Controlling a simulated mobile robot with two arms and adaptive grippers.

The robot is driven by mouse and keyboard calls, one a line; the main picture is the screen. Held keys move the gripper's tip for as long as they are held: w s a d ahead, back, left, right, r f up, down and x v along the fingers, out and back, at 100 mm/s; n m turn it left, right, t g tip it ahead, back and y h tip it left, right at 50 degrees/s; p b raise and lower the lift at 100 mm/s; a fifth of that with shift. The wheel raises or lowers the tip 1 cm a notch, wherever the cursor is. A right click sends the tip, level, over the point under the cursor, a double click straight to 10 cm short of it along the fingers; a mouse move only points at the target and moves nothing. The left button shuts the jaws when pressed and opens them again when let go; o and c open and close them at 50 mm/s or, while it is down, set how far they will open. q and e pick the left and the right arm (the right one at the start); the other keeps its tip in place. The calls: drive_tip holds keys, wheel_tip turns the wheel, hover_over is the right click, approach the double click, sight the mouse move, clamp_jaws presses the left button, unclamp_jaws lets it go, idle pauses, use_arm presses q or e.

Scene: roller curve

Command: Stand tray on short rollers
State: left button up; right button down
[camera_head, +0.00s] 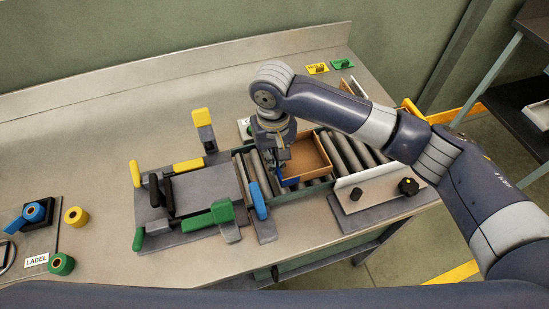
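A brown open tray (311,158) lies on the roller conveyor, its open side facing up. A bluish part shows low at its left edge, by my gripper. My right gripper (281,168) points down at the tray's left side, with the arm coming in from the right. Its fingers are small and dark here, and I cannot tell whether they grip the tray wall. Rollers show left of the tray as a short section (246,178) and right of it as another section (348,152). The rollers under the tray are hidden. My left gripper is not in view.
A grey fixture plate (168,205) with yellow, green and black clamps stands left of the rollers. A blue-handled lever (258,201) is close by the gripper. A white plate with black knobs (378,192) borders the front right. Tape rolls (75,216) lie far left. The bench's back left is clear.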

drive_tip(key=c, duration=2.3)
unclamp_jaws()
drive_tip(key=shift+f, duration=0.15)
drive_tip(key=o, duration=0.5)
wheel_tip(320, 180, up, 12)
drive_tip(key=b, duration=0.2)
drive_tip(key=shift+r, duration=0.2)
drive_tip(key=shift+a, duration=0.1)
